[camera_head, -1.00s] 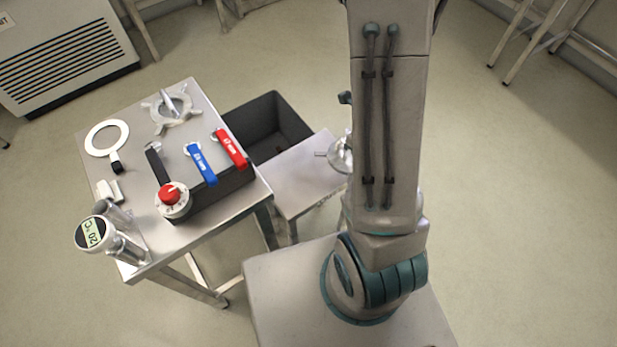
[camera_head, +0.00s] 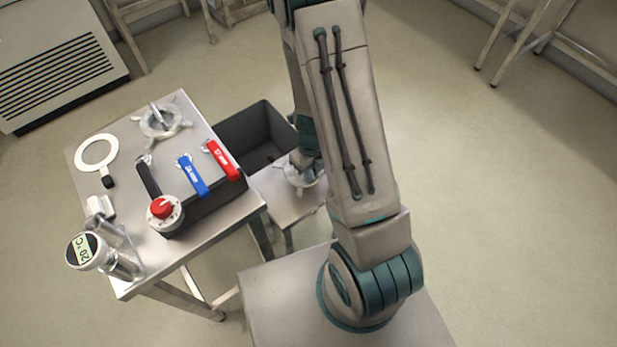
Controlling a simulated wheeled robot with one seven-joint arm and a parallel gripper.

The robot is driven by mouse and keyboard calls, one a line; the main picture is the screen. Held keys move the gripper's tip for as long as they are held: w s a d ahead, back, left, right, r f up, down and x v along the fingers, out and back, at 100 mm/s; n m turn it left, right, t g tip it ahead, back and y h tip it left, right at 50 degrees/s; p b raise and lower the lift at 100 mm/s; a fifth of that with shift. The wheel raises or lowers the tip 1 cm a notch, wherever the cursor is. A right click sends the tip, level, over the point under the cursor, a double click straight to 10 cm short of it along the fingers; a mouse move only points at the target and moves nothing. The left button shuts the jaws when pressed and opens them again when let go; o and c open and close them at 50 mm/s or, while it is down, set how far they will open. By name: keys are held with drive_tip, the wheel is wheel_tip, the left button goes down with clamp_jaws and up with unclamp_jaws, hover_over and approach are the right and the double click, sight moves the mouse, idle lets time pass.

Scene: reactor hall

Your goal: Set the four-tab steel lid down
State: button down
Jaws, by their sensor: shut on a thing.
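My gripper (camera_head: 304,162) is shut on a steel lid (camera_head: 300,180) with tabs round its rim. The lid is over the low steel side table (camera_head: 283,205), near its back right part. My arm hides part of the lid and table. I cannot tell whether the lid touches the tabletop or hangs just above it, nor count its tabs. Another tabbed steel lid (camera_head: 162,126), with an upright handle, lies at the back of the taller steel table.
The taller steel table (camera_head: 215,232) also holds a white ring (camera_head: 97,141), a black block with blue (camera_head: 191,176) and red (camera_head: 221,160) levers, a red-knobbed dial (camera_head: 165,212), and a 20 °C gauge (camera_head: 86,251). A dark open bin (camera_head: 245,137) stands behind the side table.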

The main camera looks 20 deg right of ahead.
drive_tip(key=shift+w+a+f, duration=0.2)
drive_tip(key=shift+a+f, duration=0.15)
drive_tip(key=shift+f+b, duration=0.65)
drive_tip(key=shift+f, duration=1.2)
drive_tip(key=shift+f, duration=0.25)
drive_tip(key=c, duration=1.4)
unclamp_jaws()
drive_tip(key=shift+c, duration=0.2)
drive_tip(key=shift+r, duration=0.1)
